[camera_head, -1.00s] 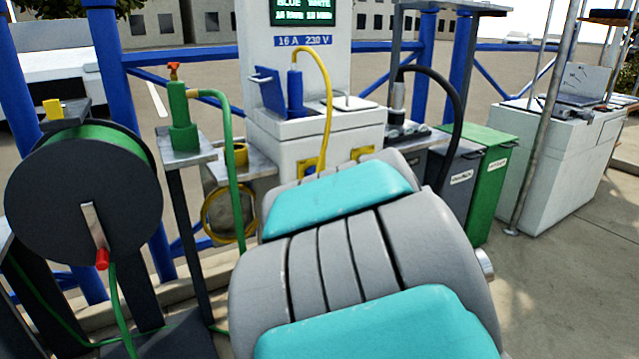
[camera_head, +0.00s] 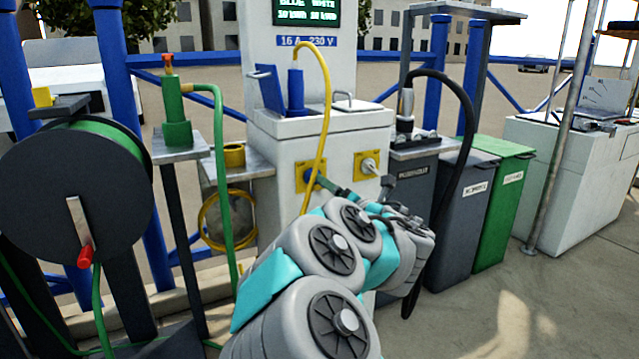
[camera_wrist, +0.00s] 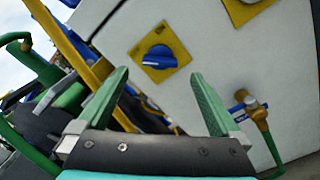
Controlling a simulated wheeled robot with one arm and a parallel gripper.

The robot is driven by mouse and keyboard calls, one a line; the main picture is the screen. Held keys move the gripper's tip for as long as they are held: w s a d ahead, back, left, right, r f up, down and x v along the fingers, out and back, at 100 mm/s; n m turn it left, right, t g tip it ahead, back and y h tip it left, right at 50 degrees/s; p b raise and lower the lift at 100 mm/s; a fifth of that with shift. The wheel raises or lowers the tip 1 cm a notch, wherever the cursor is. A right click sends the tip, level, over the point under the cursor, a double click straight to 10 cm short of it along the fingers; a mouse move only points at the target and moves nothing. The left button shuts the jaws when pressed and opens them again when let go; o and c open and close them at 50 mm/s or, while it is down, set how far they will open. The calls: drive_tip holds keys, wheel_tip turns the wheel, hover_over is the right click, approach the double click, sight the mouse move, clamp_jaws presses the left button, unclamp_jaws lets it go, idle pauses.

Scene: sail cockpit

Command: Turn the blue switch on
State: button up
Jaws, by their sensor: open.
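The blue switch (camera_wrist: 159,58) is a round blue knob on a yellow square plate, on the white pedestal (camera_wrist: 215,55). In the wrist view it sits just beyond the gap between my two green fingertips. In the head view its plate (camera_head: 313,170) is at the left of the pedestal front, with the knob partly hidden. My gripper (camera_wrist: 160,74) is open and empty. It also shows in the head view (camera_head: 330,186), pointing at the left plate. I cannot tell whether a finger touches the pedestal.
A second yellow plate (camera_head: 368,165) with a pale knob is to the right. A yellow cable (camera_head: 325,120) hangs beside the blue switch. A brass tap (camera_wrist: 252,108) is at the right in the wrist view. A hose reel (camera_head: 75,195) stands left, bins (camera_head: 500,200) right.

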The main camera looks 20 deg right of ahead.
drive_tip(key=w, duration=0.7)
drive_tip(key=shift+w, duration=0.25)
drive_tip(key=shift+c, duration=0.2)
drive_tip(key=c, duration=1.3)
drive_tip(key=shift+o, duration=0.2)
